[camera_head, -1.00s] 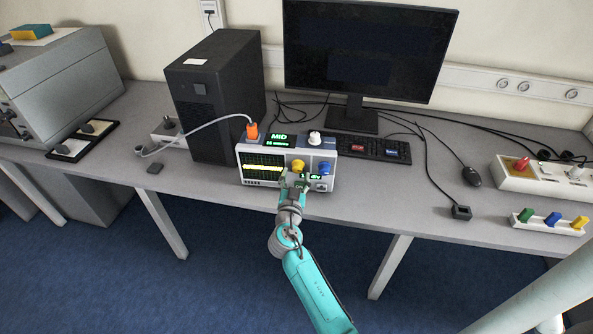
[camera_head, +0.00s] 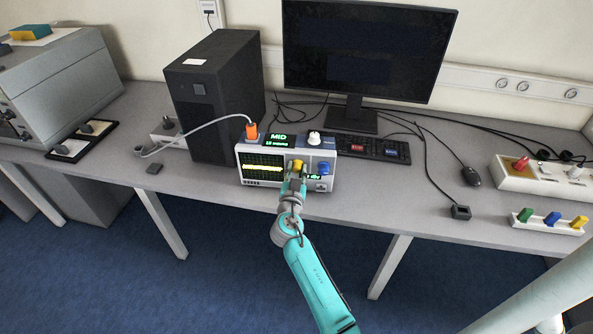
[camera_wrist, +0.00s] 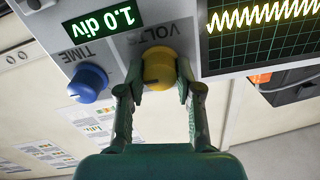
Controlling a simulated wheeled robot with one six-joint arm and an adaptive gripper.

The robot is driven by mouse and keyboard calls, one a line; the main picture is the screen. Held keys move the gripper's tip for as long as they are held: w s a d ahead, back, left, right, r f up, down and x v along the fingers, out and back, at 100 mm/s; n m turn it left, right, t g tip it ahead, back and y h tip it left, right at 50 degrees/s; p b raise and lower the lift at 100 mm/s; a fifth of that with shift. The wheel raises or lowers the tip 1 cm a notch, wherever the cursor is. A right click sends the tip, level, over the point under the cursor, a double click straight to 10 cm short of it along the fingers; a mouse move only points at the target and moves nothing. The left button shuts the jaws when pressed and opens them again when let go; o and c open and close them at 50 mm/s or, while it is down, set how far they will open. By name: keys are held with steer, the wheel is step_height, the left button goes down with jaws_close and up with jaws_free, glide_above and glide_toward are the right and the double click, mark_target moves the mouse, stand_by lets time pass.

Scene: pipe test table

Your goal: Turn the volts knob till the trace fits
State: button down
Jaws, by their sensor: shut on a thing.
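The oscilloscope (camera_head: 246,178) stands at the front of the table, with a dark gridded screen on its left. My gripper (camera_head: 296,170) is at its front and shut on the yellow volts knob (camera_head: 298,163). In the wrist view my gripper (camera_wrist: 155,90) has one finger on each side of the yellow volts knob (camera_wrist: 158,68), which covers part of it. The yellow wavy trace (camera_wrist: 262,14) runs along one edge of the screen part in view. The green readout (camera_wrist: 101,16) reads "1.0 div", upside down. The blue time knob (camera_wrist: 88,82) is beside the volts knob.
An orange plug (camera_head: 251,131) with a grey cable and a white knob (camera_head: 314,138) are on top of the oscilloscope. A black computer tower (camera_head: 205,110) stands behind left, a monitor (camera_head: 370,50) and keyboard (camera_head: 375,149) behind right.

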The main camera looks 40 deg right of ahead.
steer(key=shift+n, duration=0.3)
steer(key=n, duration=0.5)
steer(key=shift+a, duration=0.1)
steer(key=n, duration=0.6)
steer(key=shift+w+n, duration=0.1)
steer(key=shift+n, duration=0.3)
steer(key=n, duration=0.5)
steer(key=shift+f, duration=0.1)
steer(key=n, duration=0.6)
steer(key=shift+a+f+n, duration=0.1)
steer(key=shift+n, duration=0.2)
steer(key=c, duration=0.8)
jaws_free()
steer(key=shift+o, duration=0.2)
